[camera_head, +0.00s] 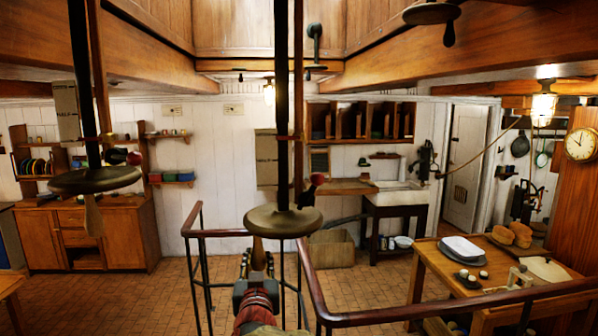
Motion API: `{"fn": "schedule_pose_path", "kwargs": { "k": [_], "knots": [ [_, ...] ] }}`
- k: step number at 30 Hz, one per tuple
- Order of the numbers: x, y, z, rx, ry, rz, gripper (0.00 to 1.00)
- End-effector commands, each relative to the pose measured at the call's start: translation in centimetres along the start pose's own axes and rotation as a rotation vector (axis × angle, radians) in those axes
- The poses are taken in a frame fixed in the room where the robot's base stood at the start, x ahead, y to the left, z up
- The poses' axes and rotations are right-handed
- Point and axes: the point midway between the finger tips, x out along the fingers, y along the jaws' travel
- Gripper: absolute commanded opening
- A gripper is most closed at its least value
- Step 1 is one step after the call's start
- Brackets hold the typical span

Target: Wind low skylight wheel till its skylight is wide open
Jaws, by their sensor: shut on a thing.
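A round bronze-coloured wheel (283,221) hangs flat at the lower end of a dark vertical rod in the middle of the view. A pale wooden crank handle (258,250) points down from its near left side. My gripper (258,268) is below the wheel, shut on this handle; the fingers are small and partly hidden. A similar wheel (95,180) hangs on another rod at the left, a little higher in the picture, with its own handle (93,217). A third wheel (432,14) is up at the top right. I cannot tell how far any skylight stands open.
A dark handrail (460,308) on thin posts runs around my arm on both sides. A wooden table (425,262) with bread and dishes is at the right. A cabinet (120,240) stands at the left. The tiled floor between them is mostly clear.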

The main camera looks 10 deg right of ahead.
Motion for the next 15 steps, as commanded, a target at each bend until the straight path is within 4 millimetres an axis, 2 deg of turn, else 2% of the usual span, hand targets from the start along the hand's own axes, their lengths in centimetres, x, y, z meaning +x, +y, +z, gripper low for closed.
{"fn": "schedule_pose_path", "kwargs": {
  "k": [7,15],
  "knots": [
    [-0.3,0.4,0.6,-0.003,-0.008,-0.002,0.0],
    [-2.9,4.3,0.9,-0.004,-0.01,0.0,0.0]
  ]
}}
